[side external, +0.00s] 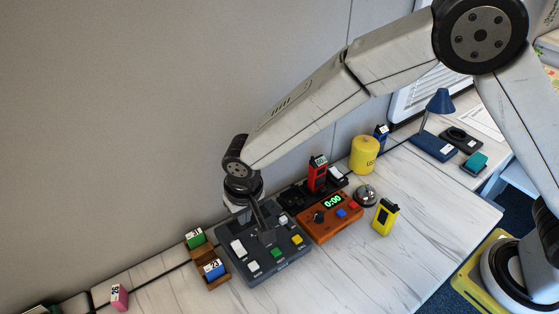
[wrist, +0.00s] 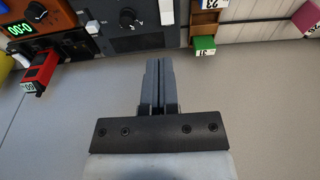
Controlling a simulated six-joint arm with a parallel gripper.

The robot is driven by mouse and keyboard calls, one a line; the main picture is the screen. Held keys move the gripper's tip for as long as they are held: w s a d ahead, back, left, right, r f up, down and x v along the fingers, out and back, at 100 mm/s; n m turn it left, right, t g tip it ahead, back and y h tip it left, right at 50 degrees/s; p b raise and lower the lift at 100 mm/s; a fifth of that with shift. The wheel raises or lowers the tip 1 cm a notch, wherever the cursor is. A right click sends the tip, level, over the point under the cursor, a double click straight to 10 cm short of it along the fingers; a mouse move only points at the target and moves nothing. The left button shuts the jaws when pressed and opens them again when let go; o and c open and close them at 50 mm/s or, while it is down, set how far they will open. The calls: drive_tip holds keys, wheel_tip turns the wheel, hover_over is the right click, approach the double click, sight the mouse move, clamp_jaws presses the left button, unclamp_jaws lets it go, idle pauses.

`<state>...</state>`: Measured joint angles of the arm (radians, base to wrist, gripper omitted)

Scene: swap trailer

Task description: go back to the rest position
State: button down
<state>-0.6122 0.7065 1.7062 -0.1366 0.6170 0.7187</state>
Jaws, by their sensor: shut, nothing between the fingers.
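My gripper (side external: 262,222) is over the dark grey panel (side external: 262,273) with white, green and yellow buttons, in the side view. In the wrist view my gripper (wrist: 161,65) has its two fingers together with nothing between them. The fingertips point toward the edge of the grey panel (wrist: 150,43). In the side view I cannot tell whether the fingertips touch the panel.
An orange timer box (side external: 332,225) reading 0:00, a red device (side external: 318,173), a bell (side external: 365,195) and a yellow device (side external: 384,216) stand right of the panel. A wooden tray (side external: 207,256) with numbered blocks is left. The front table (side external: 400,265) is clear.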

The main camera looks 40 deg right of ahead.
drive_tip(key=s+d+r, duration=0.1)
drive_tip(key=d+r, duration=0.1)
drive_tip(key=d, duration=0.6)
drive_tip(key=s+d+r, duration=0.2)
drive_tip(key=d+r, duration=0.1)
drive_tip(key=d, duration=0.4)
drive_tip(key=s+d+r+t, duration=0.1)
drive_tip(key=s+d, duration=0.9)
drive_tip(key=d, duration=0.2)
drive_tip(key=shift+s+d+r, duration=0.15)
drive_tip(key=shift+s+d, duration=0.1)
drive_tip(key=shift+w, duration=0.2)
